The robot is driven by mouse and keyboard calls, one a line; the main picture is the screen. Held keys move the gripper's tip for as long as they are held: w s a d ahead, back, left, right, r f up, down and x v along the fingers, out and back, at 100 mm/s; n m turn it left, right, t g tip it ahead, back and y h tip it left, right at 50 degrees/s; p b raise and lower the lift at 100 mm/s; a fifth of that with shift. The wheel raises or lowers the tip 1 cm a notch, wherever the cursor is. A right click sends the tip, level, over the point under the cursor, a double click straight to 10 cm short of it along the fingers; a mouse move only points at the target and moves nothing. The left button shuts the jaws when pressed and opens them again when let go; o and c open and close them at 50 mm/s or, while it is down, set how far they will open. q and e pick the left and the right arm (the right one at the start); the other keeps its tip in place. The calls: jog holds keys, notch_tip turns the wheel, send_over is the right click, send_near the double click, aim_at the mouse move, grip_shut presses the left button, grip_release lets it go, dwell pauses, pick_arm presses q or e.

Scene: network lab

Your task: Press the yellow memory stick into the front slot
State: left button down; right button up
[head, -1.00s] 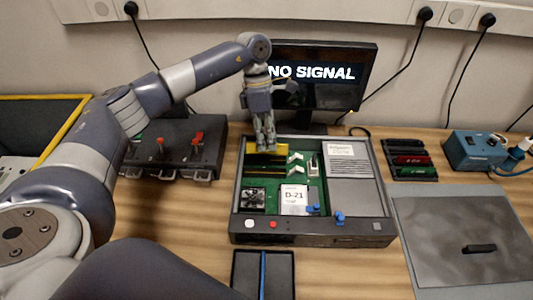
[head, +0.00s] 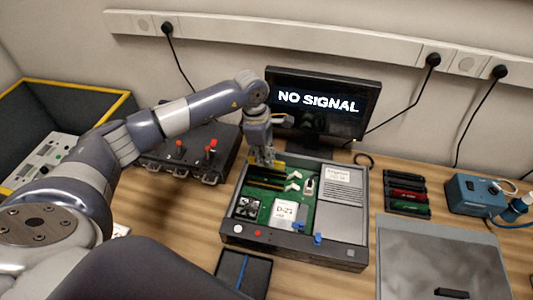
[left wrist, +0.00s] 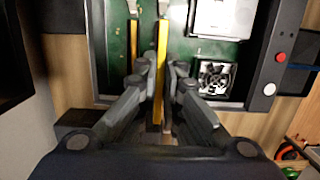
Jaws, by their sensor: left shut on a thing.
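The yellow memory stick (head: 280,164) is at the back left of the open computer case (head: 233,190), above the green board (head: 265,210). My left gripper (head: 263,162) is shut on it. In the left wrist view the stick (left wrist: 161,50) runs as a thin upright edge between the two fingers (left wrist: 160,78). Dark slot bars (head: 266,178) lie just in front of the gripper in the head view. A second thin yellow strip (left wrist: 133,32) lies beside the stick in the wrist view. The stick's lower edge is hidden, so I cannot tell whether it touches a slot. My right gripper is out of view.
A monitor (head: 340,100) reading NO SIGNAL stands close behind the case. A dark box with red switches (head: 186,148) is at its left. A rack of coloured sticks (head: 407,194), a blue device (head: 475,193) and a grey mat (head: 430,250) lie to the right. A small dark tray (head: 258,272) is in front.

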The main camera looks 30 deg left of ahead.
pick_arm(q)
jog(key=shift+f, duration=0.45)
jog(key=shift+f+b, duration=0.35)
jog(key=shift+f, duration=0.4)
jog(key=shift+f+b, duration=0.65)
jog(key=shift+f, duration=0.15)
notch_tip(320, 180, down, 3)
jog(key=shift+r+b, duration=0.2)
jog(key=shift+b, duration=0.95)
jog(key=shift+f+b, duration=0.55)
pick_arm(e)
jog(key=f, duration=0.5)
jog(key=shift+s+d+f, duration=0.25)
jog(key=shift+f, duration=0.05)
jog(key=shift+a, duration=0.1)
